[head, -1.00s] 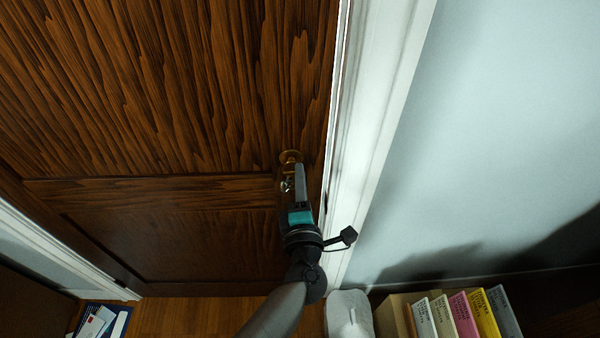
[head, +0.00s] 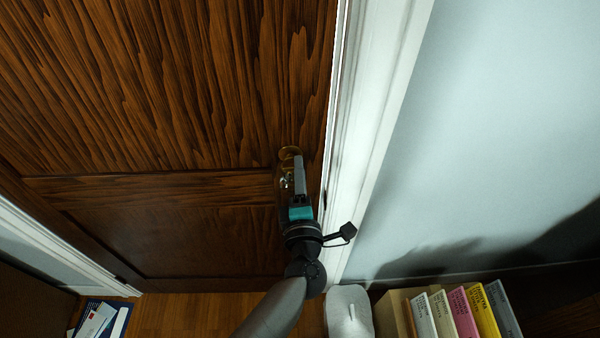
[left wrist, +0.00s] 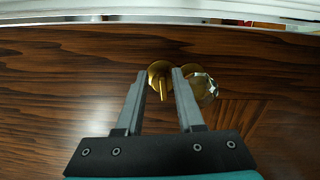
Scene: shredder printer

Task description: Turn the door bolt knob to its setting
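The door bolt knob (left wrist: 161,82) is a brass thumb-turn on a round plate, and its bar points down in the left wrist view. In the head view its brass plate (head: 289,152) is partly hidden by my left gripper. My left gripper (head: 299,158) is upright in front of the door's right edge. In the left wrist view my left gripper (left wrist: 159,72) is open, with its fingertips on either side of the thumb-turn. I cannot tell whether they touch it. My right gripper is not in view.
A faceted glass door knob (left wrist: 205,88) sits close beside the bolt, partly behind one finger; it also shows in the head view (head: 285,182). The white door frame (head: 370,110) is just right.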

